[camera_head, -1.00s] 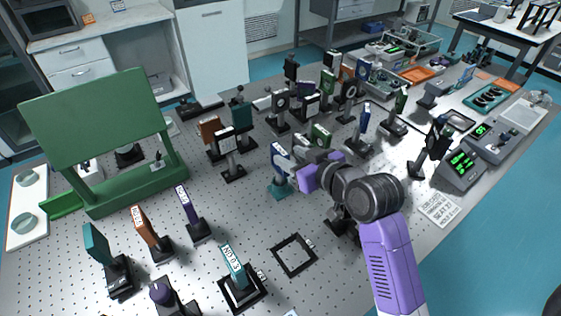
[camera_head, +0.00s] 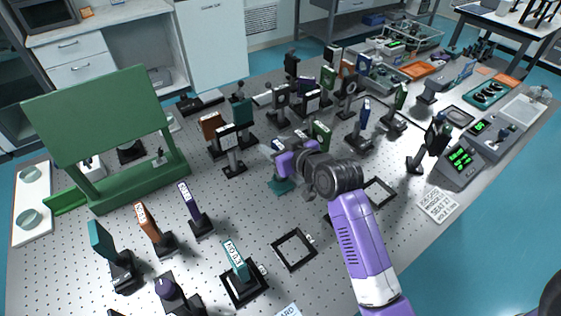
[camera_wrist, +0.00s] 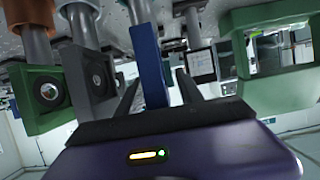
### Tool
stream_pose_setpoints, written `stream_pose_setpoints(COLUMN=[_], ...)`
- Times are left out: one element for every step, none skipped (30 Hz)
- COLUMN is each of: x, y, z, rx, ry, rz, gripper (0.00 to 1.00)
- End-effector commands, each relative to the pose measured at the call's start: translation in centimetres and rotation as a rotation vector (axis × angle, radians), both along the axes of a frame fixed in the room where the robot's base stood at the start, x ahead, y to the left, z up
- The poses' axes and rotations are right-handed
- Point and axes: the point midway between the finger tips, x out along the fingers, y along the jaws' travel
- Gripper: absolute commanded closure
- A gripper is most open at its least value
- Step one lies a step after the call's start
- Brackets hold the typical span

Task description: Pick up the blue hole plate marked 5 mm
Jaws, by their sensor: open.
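A blue plate (camera_wrist: 148,62) stands between the two dark fingers of my gripper (camera_wrist: 158,80) in the wrist view. The fingers are open, one on each side, with a visible gap on the right; I cannot tell whether the left one touches. No 5 mm mark is readable on it. Another blue plate (camera_head: 364,110) stands further right and back.
A green-framed lens mount (camera_wrist: 42,95) and a grey one (camera_wrist: 95,75) stand close left in the wrist view. A white-faced mount (camera_head: 227,140) stands left of my gripper. Several posts crowd behind. A black square frame (camera_head: 294,249) lies in front.

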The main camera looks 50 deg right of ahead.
Motion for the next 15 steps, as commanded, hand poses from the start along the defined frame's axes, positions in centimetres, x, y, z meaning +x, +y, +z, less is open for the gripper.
stream_pose_setpoints(x=[-0.01,-0.02,-0.02,-0.02,-0.02,-0.02,-0.02,-0.02,-0.03,-0.03,-0.03,-0.03,-0.03,-0.02,-0.02], y=[0.0,0.01,0.02,0.02,0.02,0.02,0.02,0.02,0.02,0.02,0.02,0.02,0.02,0.02,0.02], z=[-0.01,0.0,0.0,0.0,0.0,0.01,0.01,0.01,0.0,0.02,0.02,0.02,0.02,0.11,0.11], rx=[0.0,0.0,0.0,0.0,0.0,0.0,0.0,0.0,0.0,0.0,0.0,0.0,0.0,-0.001,-0.001], ry=[0.0,0.0,0.0,0.0,0.0,0.0,0.0,0.0,0.0,0.0,0.0,0.0,0.0,-0.002,-0.002], rz=[0.0,0.0,0.0,0.0,0.0,0.0,0.0,0.0,0.0,0.0,0.0,0.0,0.0,0.0,0.0], gripper=[0.56,0.6,0.68,0.74,0.8,0.88,0.94,1.0,1.0,1.0,1.0,1.0,1.0,1.0,1.0])
